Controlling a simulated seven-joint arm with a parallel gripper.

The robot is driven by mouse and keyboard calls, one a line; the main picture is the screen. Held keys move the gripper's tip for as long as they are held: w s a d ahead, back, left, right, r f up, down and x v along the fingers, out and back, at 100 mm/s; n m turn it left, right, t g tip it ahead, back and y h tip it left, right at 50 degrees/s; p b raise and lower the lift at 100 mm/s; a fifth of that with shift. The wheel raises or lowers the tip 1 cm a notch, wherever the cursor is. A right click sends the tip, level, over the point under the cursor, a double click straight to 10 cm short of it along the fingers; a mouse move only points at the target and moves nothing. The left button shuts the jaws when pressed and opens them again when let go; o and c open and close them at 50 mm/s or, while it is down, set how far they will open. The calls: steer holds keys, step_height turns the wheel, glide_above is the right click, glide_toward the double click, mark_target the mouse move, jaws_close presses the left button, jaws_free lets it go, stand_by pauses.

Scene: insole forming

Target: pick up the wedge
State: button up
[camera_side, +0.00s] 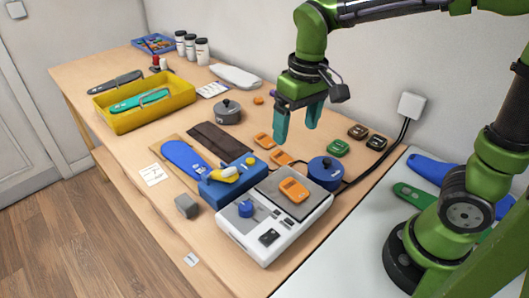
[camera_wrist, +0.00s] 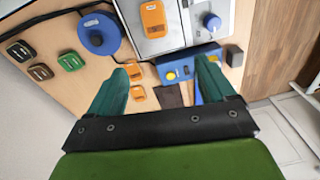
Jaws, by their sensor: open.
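Several small slotted pieces lie in view; I cannot tell for sure which is the wedge. One orange piece (camera_side: 294,190) rests on the scale's grey plate and also shows in the wrist view (camera_wrist: 153,18). Two more orange pieces (camera_side: 264,141) (camera_side: 281,157) lie on the table near the gripper. In the wrist view the fingers (camera_wrist: 165,72) frame part of the blue block.
A white scale (camera_side: 262,243) stands at the front. Beside it are a blue block (camera_side: 220,190) with a yellow handle, a blue round pot (camera_side: 325,172) and a grey cube (camera_side: 187,206). A cable runs to the wall.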

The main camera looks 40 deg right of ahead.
glide_above(291, 186)
steer(key=shift+g, duration=0.4)
steer(key=f, duration=1)
steer(key=shift+w+d+f, duration=0.15)
steer(key=shift+w+d, duration=0.05)
steer(key=shift+d, duration=0.05)
steer(key=f, duration=0.5)
steer(key=shift+s+a+f, duration=0.15)
steer(key=shift+s+f, duration=0.05)
steer(key=shift+f, duration=0.1)
steer(key=c, duration=1.1)
